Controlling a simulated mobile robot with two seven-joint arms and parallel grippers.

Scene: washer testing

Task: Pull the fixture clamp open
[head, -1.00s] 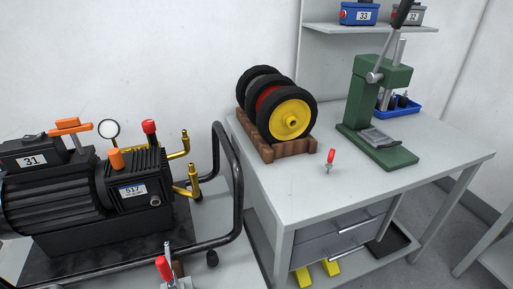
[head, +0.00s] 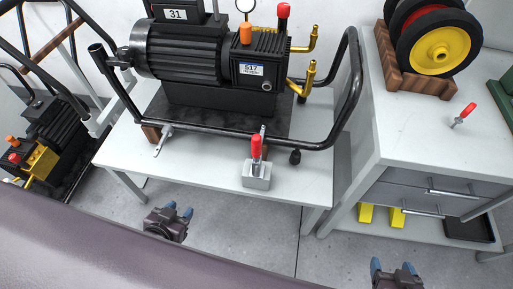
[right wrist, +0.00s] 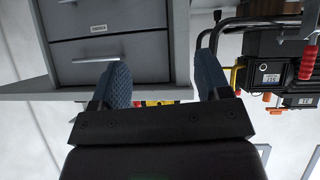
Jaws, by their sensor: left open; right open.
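The fixture clamp (head: 257,172) is a grey block with an upright red-handled toggle clamp. It sits at the front of the white low table, before the black pump labelled 517 (head: 210,60). A red handle, apparently this clamp's, shows at the right edge of the right wrist view (right wrist: 308,62). My left gripper (head: 178,211) is open and empty, in front of the low table and lower left of the clamp. My right gripper (head: 391,267) is open and empty, low at the right and apart from the clamp; its spread fingers fill the right wrist view (right wrist: 162,82).
A black tube frame (head: 230,132) surrounds the pump, behind the clamp. A second red-handled clamp (head: 463,115) lies on the right bench (head: 405,125), near a yellow-hubbed wheel (head: 440,50) on a wooden rack. The floor (head: 285,225) before the low table is clear.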

